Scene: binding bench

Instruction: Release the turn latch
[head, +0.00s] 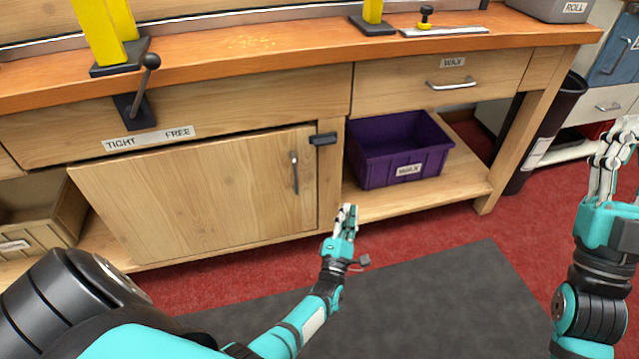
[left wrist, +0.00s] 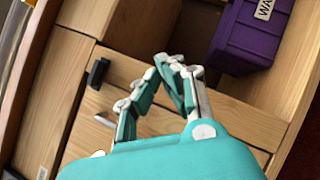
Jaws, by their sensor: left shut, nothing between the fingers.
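The turn latch (head: 323,139) is a small dark bar at the upper right corner of the wooden cabinet door (head: 200,195). It lies roughly level, at the seam between door and frame post. It also shows in the left wrist view (left wrist: 98,74), left of the fingers. The door has an upright metal handle (head: 294,172). My left gripper (head: 347,209) is shut and empty, below and slightly right of the latch and apart from it; its fingertips come together in the left wrist view (left wrist: 172,62). My right gripper (head: 618,140) is at the right edge, partly cut off, its opening unclear.
A purple bin (head: 365,170) sits on the open shelf right of the door. A black-knobbed lever (head: 144,85) stands out above the TIGHT/FREE label (head: 148,138). A drawer with a handle (head: 451,84) is above the bin. The floor in front holds a grey mat (head: 420,300).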

